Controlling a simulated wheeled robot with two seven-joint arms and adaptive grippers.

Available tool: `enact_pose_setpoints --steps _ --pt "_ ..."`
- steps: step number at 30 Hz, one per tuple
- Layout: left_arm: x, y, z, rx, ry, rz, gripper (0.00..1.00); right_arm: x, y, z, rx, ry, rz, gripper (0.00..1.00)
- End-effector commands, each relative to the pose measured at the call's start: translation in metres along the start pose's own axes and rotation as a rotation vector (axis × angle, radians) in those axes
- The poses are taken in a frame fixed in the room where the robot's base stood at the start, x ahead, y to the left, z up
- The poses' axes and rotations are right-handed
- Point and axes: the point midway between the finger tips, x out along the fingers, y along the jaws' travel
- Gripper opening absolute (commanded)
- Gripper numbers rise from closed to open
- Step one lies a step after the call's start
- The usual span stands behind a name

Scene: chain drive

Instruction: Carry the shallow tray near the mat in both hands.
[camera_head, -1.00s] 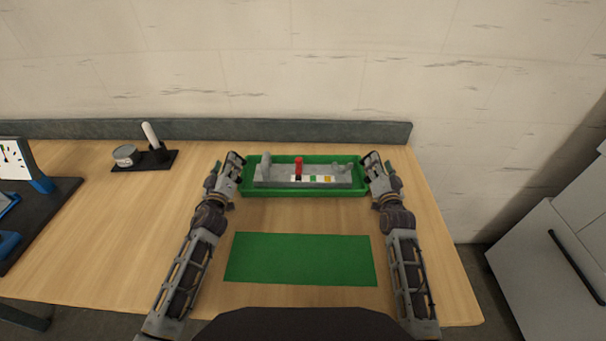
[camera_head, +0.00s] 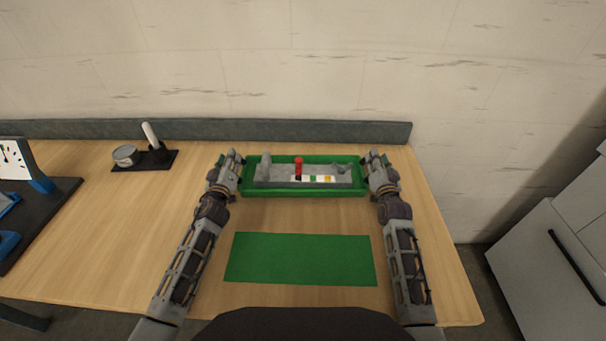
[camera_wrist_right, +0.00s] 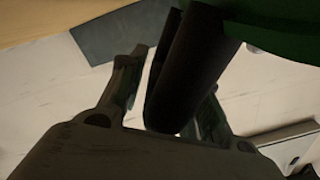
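The shallow green tray (camera_head: 303,191) stands on the table behind the green mat (camera_head: 300,259). It holds a grey block (camera_head: 275,173) with a red peg and small coloured squares. My left gripper (camera_head: 234,158) is at the tray's left end; the picture is too small to show whether its fingers are apart. My right gripper (camera_head: 374,156) is at the right end. In the right wrist view, its fingers (camera_wrist_right: 165,85) are apart, with a dark bar (camera_wrist_right: 185,65) between them and a gap beside the left finger. The tray's green underside (camera_wrist_right: 280,30) shows at upper right.
A black stand (camera_head: 145,161) with a round tin and a white-handled tool is at the back left. A dark board (camera_head: 45,205) with a dial and blue parts lies far left. A low grey ledge (camera_head: 320,132) runs behind the tray. The wooden table around the mat is clear.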

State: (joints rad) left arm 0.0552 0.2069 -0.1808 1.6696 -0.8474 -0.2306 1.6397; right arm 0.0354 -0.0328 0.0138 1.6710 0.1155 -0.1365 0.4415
Motion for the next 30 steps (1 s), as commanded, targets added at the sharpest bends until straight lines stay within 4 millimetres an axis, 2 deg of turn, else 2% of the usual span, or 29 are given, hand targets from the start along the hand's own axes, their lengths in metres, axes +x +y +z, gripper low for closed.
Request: enact_pose_setpoints --steps 1,6,30 --pt "-0.0001 0.0 -0.0001 0.0 0.0 0.0 0.23 -0.0001 0.0 0.0 0.0 0.0 0.0 0.23" --pt "-0.0001 -0.0001 -0.0001 0.0 0.0 0.0 0.01 -0.0001 0.0001 0.0 0.0 0.0 0.0 0.01" --pt "0.0004 0.0033 -0.0053 0.0 0.004 0.002 0.0 0.0004 -0.0036 -0.006 0.0 0.006 -0.003 0.0"
